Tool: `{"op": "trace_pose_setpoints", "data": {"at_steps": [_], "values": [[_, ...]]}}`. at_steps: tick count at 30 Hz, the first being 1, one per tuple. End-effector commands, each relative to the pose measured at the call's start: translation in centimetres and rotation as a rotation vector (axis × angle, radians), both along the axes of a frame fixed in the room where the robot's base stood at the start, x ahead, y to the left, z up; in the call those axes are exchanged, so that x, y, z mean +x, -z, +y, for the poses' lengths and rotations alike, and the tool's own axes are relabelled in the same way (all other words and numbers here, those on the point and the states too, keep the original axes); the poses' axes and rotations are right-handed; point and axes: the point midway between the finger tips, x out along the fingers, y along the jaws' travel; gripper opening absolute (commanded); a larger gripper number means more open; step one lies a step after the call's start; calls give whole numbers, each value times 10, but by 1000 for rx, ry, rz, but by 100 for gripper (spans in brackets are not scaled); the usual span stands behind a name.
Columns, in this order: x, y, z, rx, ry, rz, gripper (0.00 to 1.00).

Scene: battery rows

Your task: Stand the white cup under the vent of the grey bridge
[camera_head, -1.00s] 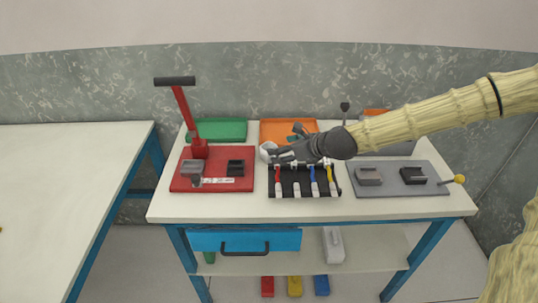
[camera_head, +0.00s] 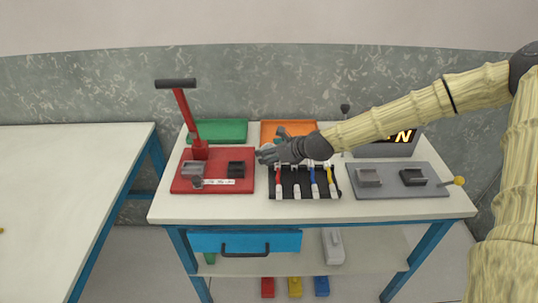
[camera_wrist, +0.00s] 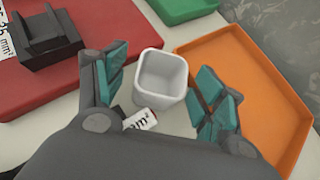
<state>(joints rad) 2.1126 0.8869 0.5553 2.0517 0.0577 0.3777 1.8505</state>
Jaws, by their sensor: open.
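The white cup (camera_wrist: 162,75) is upright and looks empty in the wrist view. My gripper (camera_wrist: 163,88) is open, with a teal-padded finger on each side of the cup and gaps showing. In the head view my gripper (camera_head: 268,154) is at the back middle of the bench, mostly hiding the cup. Two grey blocks show in the head view: one (camera_head: 193,169) on the red plate at left, one (camera_head: 368,177) on the grey plate at right. I cannot tell which is the grey bridge, and no vent is clear.
The red plate (camera_head: 215,186) with a red upright lever and a black block (camera_head: 236,168) lies left of my gripper. A black rack (camera_head: 304,192) with coloured handles lies in front. Green (camera_head: 225,125) and orange (camera_head: 300,125) trays lie behind. A dark display stands at back right.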

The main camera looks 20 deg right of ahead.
Motion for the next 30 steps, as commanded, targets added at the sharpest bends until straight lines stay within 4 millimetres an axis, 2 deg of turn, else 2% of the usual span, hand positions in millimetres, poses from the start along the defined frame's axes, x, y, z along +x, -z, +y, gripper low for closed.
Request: {"op": "trace_pose_setpoints", "data": {"at_steps": [6,13,14,18,21,30], "values": [[8,7,5,0,0,0,70],[9,7,5,1,1,0,70],[9,7,5,1,1,0,68],[9,7,5,1,1,0,42],[9,7,5,1,1,0,28],[9,6,5,1,1,0,25]]}}
